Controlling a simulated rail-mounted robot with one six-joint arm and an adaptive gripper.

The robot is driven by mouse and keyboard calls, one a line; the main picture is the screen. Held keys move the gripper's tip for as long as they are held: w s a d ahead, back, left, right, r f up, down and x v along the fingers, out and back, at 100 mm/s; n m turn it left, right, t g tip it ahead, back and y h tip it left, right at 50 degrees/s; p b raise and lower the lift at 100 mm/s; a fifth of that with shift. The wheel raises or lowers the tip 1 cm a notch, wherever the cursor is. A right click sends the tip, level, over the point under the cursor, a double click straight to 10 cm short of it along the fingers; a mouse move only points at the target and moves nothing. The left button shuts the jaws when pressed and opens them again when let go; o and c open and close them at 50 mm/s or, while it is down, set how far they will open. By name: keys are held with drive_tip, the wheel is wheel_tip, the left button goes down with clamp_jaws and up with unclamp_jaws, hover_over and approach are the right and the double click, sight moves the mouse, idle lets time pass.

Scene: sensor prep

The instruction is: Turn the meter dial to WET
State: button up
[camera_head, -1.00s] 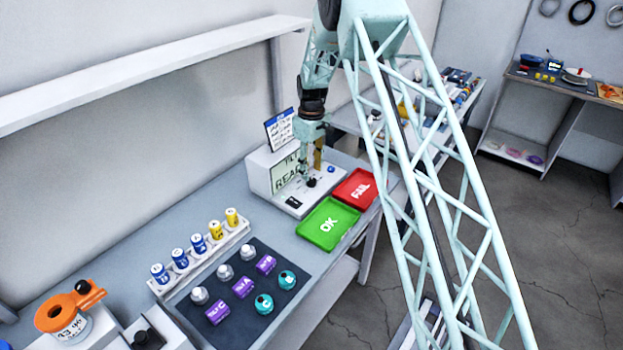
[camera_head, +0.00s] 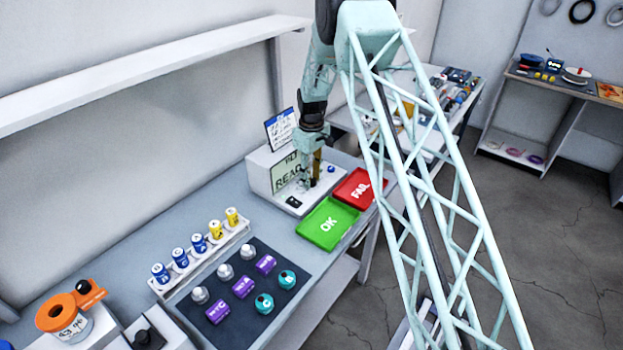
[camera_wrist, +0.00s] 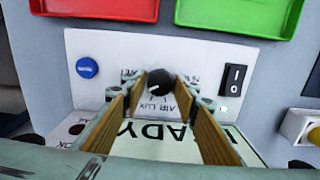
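The meter (camera_head: 259,176) is a white box with a READY screen at the back of the bench. Its black round dial (camera_wrist: 160,83) shows in the wrist view between my fingertips, with a pale pointer mark angled toward the lower left. Small labels ring the dial; AIR and LUX are legible below it, others are partly hidden. My gripper (camera_wrist: 160,88) is open, with one tan-padded finger on each side of the dial; I cannot tell whether either touches it. In the head view my gripper (camera_head: 310,182) is down at the meter's panel and hides the dial.
On the meter panel are a blue button (camera_wrist: 87,68) and a black rocker switch (camera_wrist: 235,80). A green OK tray (camera_head: 327,224) and a red FAIL tray (camera_head: 358,188) stand beside the meter. Several bottles and sensors occupy the bench at left.

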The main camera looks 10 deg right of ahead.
drive_tip(key=c, duration=0.5)
drive_tip(key=shift+m+b, duration=0.3)
drive_tip(key=shift+m, duration=0.1)
drive_tip(key=m+b, duration=0.1)
drive_tip(key=m, duration=0.2)
drive_tip(key=shift+f+b, duration=0.1)
drive_tip(key=shift+b, duration=0.3)
drive_tip(key=shift+m+b, duration=0.85)
drive_tip(key=shift+m, duration=1.25)
drive_tip(key=o, duration=0.9)
drive_tip(key=shift+r, duration=0.2)
